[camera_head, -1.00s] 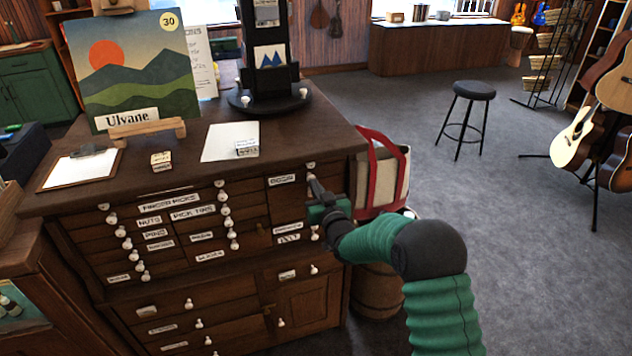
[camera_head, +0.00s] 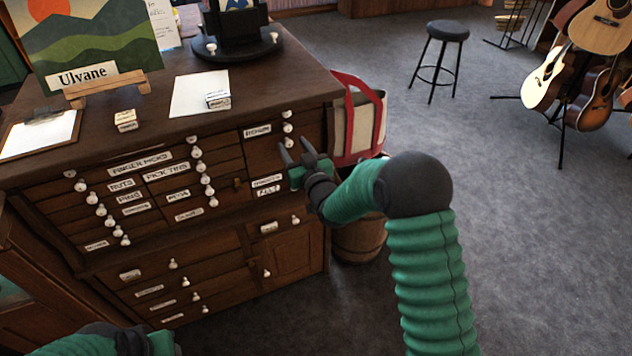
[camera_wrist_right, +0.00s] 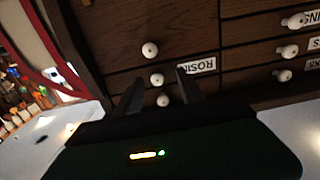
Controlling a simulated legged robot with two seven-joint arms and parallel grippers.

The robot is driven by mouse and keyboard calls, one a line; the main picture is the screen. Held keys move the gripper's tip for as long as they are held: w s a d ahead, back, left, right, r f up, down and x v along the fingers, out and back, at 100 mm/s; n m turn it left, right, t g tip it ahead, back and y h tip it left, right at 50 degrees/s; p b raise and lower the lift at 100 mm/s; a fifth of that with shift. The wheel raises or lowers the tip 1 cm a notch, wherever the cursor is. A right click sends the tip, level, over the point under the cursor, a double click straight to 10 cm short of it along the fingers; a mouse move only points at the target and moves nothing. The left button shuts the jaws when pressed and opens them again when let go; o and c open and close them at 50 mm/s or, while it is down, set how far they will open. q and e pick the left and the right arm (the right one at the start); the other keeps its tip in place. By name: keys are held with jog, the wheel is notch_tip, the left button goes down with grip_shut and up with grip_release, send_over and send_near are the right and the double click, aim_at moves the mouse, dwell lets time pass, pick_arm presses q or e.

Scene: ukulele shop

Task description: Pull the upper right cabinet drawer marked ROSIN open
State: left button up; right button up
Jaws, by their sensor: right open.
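The dark wooden cabinet (camera_head: 225,225) has a ROSIN label (camera_head: 257,131) on its upper right drawers, with white knobs (camera_head: 288,127) stacked to the right of it. The drawers there look shut. My right gripper (camera_head: 295,148) is open and empty, just below these knobs in the head view. In the right wrist view the ROSIN label (camera_wrist_right: 197,66) appears upside down. A white knob (camera_wrist_right: 157,80) shows between the finger tips, with others above and below it. I cannot tell whether the fingers touch any knob.
The cabinet top holds a painting on an easel (camera_head: 104,88), a clipboard (camera_head: 40,133), paper (camera_head: 197,92) and a black stand (camera_head: 235,44). A red-handled bag (camera_head: 357,122) and a barrel (camera_head: 357,238) stand right of the cabinet.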

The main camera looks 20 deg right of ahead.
jog(key=s+d, duration=0.1)
jog(key=s, duration=1.3)
jog(key=shift+s+f+b, duration=0.2)
jog(key=shift+f+b, duration=0.05)
jog(key=shift+b, duration=0.15)
dwell(0.4)
